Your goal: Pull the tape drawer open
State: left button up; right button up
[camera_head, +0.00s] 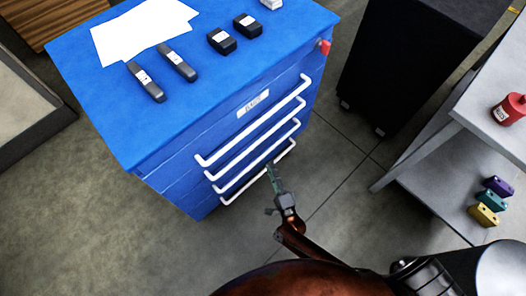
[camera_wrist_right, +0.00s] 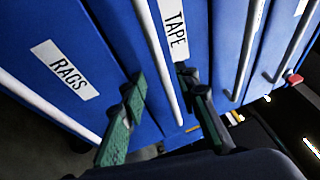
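The tape drawer, with its white TAPE label (camera_wrist_right: 175,30), is in the blue cabinet (camera_head: 150,100). Its front looks flush. Its long white handle (camera_wrist_right: 158,50) runs between the two spread fingers of my right gripper (camera_wrist_right: 161,82) in the wrist view. I see no finger closed on the handle. In the head view my right gripper (camera_head: 274,178) is at the right end of the lower handles. Those drawers' labels are hidden there. My left gripper is not in view.
The RAGS drawer (camera_wrist_right: 65,70) is the lowest, beside the tape drawer. A red knob (camera_head: 324,47) is at the cabinet's top corner. Floor in front is clear.

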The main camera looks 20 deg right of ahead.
aim_at(265, 153)
jog(key=w, duration=0.2)
jog(key=w+r+b, duration=0.1)
jog(key=w, duration=0.4)
jog(key=shift+d+r, duration=0.15)
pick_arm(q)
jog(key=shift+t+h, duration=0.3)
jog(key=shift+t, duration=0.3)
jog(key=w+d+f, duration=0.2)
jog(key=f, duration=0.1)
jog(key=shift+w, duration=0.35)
pick_arm(e)
grip_shut()
